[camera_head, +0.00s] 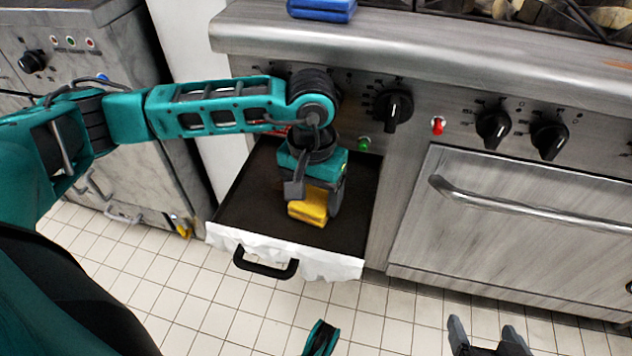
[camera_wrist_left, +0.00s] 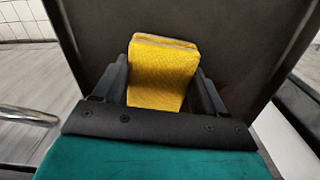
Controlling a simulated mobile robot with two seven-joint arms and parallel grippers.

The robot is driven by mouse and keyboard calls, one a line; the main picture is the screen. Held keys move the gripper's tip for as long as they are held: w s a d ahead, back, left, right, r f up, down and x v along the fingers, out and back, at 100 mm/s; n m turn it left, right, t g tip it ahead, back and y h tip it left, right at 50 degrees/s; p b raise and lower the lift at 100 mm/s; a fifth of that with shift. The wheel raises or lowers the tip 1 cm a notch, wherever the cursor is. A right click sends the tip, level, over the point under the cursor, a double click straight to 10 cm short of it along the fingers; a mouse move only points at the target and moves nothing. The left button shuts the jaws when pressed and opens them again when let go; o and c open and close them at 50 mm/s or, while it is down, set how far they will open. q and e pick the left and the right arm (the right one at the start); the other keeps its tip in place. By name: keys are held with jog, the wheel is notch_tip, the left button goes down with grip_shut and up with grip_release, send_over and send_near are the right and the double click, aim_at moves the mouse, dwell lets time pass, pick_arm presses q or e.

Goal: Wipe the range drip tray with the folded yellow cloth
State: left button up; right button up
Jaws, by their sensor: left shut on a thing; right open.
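The folded yellow cloth (camera_head: 309,207) is in my left gripper (camera_head: 312,196), which is shut on it inside the pulled-out drip tray (camera_head: 250,200). In the left wrist view the cloth (camera_wrist_left: 162,70) sits between the two dark fingers of my left gripper (camera_wrist_left: 160,88), in front of the dark tray surface (camera_wrist_left: 225,40). I cannot tell whether the cloth touches the tray floor. The tray has a pale front with a black handle (camera_head: 265,266). My right gripper (camera_head: 488,340) is open and empty at the bottom edge of the head view, over the floor.
The range front with black knobs (camera_head: 393,106) stands behind the tray. An oven door with a bar handle (camera_head: 530,207) is to the right. A blue folded item (camera_head: 322,9) lies on the range top edge. A grey cabinet (camera_head: 110,120) stands left. Tiled floor in front is clear.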

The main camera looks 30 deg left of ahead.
aim_at(299, 248)
pick_arm(q)
jog(key=shift+s+d+f, duration=0.1)
jog(key=shift+s+d, duration=0.1)
jog(key=shift+s, duration=0.6)
jog(key=shift+s+d, duration=0.15)
jog(key=shift+s, duration=0.65)
jog(key=shift+s+d+f, duration=0.1)
jog(key=shift+s+d, duration=0.1)
jog(key=shift+s, duration=0.6)
jog(key=shift+s+d+r, duration=0.1)
jog(key=shift+s+d, duration=0.1)
jog(key=shift+s, duration=0.75)
jog(key=shift+s+d, duration=0.2)
jog(key=shift+s, duration=0.75)
jog(key=shift+r, duration=0.15)
jog(key=shift+w+r+p, duration=0.1)
jog(key=shift+r+p, duration=1.05)
jog(key=shift+r, duration=1.8)
notch_tip(299, 248, up, 3)
jog(key=shift+p, duration=0.5)
